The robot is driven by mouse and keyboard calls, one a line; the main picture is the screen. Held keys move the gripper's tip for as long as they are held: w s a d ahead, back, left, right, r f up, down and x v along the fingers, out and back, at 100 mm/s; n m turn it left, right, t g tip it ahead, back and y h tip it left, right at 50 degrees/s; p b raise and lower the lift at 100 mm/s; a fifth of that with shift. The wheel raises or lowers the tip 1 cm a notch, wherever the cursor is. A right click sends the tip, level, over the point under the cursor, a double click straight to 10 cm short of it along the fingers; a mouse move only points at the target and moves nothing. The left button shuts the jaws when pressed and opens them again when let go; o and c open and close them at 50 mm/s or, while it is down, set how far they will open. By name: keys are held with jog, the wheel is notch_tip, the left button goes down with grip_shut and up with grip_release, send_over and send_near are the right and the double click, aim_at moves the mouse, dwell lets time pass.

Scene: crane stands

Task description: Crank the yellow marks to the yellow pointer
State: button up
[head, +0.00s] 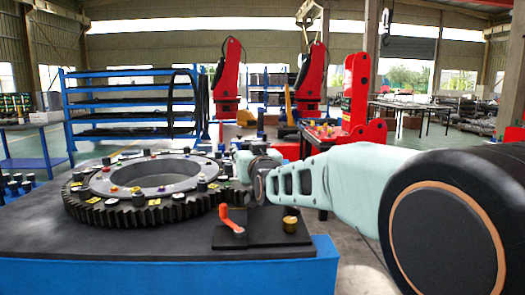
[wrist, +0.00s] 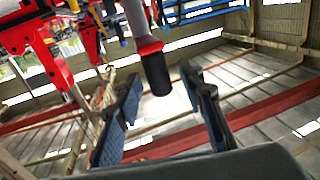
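A large dark toothed ring (head: 150,208) lies flat on the bench, with small coloured marks and studs on it, including yellow marks (head: 154,202). An orange-red lever (head: 232,222) stands at its front right, and a brass-yellow knob (head: 290,224) sits on a dark plate beside it. I cannot tell which part is the yellow pointer. My gripper (head: 246,165) is over the ring's right side. In the wrist view my gripper (wrist: 162,80) is open, with a red-collared black handle (wrist: 155,72) showing between its fingers; no contact is visible. The arm hides what is behind it in the head view.
The bench (head: 100,252) has a dark top and blue sides. Small dark pegs (head: 14,188) stand at the left. Red stands (head: 358,95) and a blue shelf rack (head: 130,105) are behind. The bench's front left is clear.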

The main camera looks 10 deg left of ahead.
jog(key=shift+w+a, duration=0.2)
jog(key=shift+w, duration=0.3)
jog(key=shift+c, duration=0.7)
grip_shut()
